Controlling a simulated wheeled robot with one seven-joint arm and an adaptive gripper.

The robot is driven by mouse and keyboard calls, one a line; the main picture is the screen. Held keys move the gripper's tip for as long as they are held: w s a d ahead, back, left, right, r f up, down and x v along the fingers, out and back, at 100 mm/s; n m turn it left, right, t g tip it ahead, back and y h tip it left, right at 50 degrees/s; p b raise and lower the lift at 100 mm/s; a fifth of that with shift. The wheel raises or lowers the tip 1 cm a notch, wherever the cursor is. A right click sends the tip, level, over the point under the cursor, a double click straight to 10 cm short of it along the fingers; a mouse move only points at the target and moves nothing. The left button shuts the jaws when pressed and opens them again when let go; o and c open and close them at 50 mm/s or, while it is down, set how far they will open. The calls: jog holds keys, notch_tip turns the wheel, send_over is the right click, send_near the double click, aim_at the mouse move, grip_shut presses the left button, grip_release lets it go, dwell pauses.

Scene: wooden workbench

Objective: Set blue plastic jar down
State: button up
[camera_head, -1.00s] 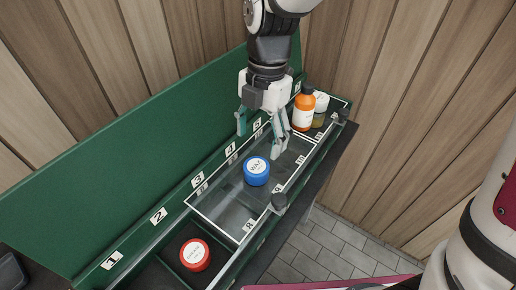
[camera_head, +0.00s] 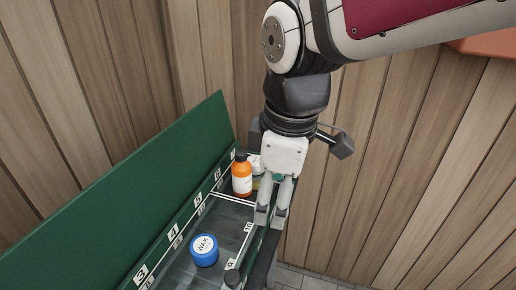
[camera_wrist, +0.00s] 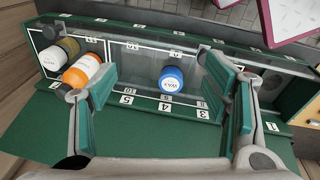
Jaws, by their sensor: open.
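The blue plastic jar (camera_head: 205,251) has a white lid label reading WAX. It stands upright on the clear-bottomed section of the green compartment rack (camera_head: 152,189). It also shows in the wrist view (camera_wrist: 171,79), beyond the gap between the fingers. My gripper (camera_head: 269,212) is up and to the right of the jar in the head view, apart from it. In the wrist view my gripper (camera_wrist: 172,92) has its two fingers spread wide with nothing between them.
An orange bottle (camera_head: 241,175) and a white-lidded jar (camera_head: 255,163) stand in the rack's far end compartment, near my gripper. Wood-panelled walls (camera_head: 420,170) stand behind the rack.

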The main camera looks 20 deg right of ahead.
jog(key=s+d+m+t, duration=0.1)
jog(key=s+d+m, duration=0.4)
jog(key=s+m, duration=0.3)
jog(key=m, duration=0.4)
jog(key=shift+d+r+t, duration=0.25)
jog(key=shift+r+t, duration=0.05)
jog(key=shift+t, duration=0.1)
jog(key=shift+s, duration=0.1)
jog(key=shift+r+p, duration=0.75)
jog(key=shift+r, duration=0.2)
